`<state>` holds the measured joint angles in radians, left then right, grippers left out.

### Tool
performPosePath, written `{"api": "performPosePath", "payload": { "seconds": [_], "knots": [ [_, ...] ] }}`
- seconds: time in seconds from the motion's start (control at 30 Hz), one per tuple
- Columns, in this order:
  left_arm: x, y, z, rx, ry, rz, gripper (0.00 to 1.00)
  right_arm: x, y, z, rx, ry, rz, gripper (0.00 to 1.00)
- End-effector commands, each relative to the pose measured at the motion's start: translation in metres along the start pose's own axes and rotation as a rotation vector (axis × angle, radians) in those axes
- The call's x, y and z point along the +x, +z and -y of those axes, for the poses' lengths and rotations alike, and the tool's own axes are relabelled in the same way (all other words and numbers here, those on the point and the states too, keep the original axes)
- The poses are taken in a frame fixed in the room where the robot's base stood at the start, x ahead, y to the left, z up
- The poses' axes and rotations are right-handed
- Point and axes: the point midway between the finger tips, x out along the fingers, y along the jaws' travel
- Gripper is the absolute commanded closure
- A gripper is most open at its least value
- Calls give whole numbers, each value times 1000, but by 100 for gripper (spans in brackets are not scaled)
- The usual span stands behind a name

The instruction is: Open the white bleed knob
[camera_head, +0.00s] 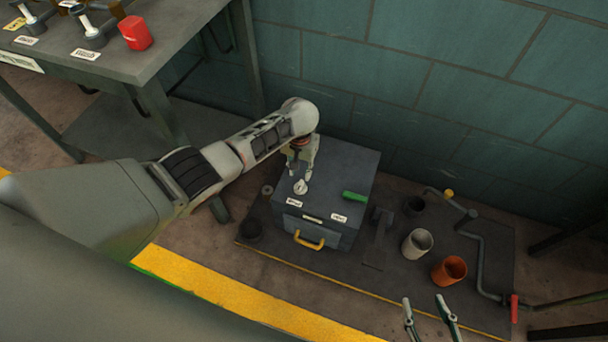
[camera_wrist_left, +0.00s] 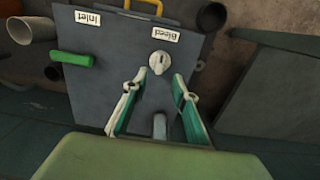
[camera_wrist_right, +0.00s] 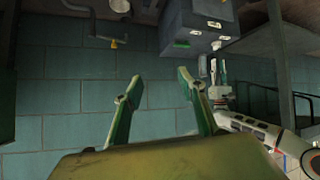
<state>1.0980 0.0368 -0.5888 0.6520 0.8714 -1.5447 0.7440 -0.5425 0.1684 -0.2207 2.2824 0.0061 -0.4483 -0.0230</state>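The white bleed knob (camera_head: 300,187) is a small round knob on top of a dark grey box (camera_head: 345,165), behind a "Bleed" label (camera_head: 294,202). In the left wrist view the knob (camera_wrist_left: 160,62) lies just beyond my left fingertips, near the "Bleed" label (camera_wrist_left: 157,32). My left gripper (camera_head: 302,174) is above the box close to the knob. In the left wrist view its fingers (camera_wrist_left: 161,76) are apart with nothing between the tips. My right gripper (camera_head: 428,302) is open and empty, low at the right, away from the box; its fingers (camera_wrist_right: 157,78) are spread in the right wrist view.
A green handle (camera_head: 355,196) beside an "Inlet" label (camera_head: 339,218) sits on the box top. A yellow handle (camera_head: 310,243) is on its front. White (camera_head: 417,245) and orange (camera_head: 449,270) cups and a pipe (camera_head: 480,265) stand to the right. A workbench (camera_head: 150,55) is at upper left.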

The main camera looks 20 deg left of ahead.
Motion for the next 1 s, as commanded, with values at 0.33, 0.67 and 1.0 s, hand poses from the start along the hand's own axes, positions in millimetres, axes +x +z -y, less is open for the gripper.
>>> {"api": "performPosePath", "payload": {
  "seconds": [0.33,0.67,1.0],
  "knots": [
    [58,7,0,0,-1,15,72,8,-12,20,66,-33,-47,60],
    [78,2,0,0,-1,3,72,9,-34,28,112,-46,-99,60],
    [75,-1,0,0,0,-2,93,9,-36,27,113,-45,-104,60]
  ]
}}
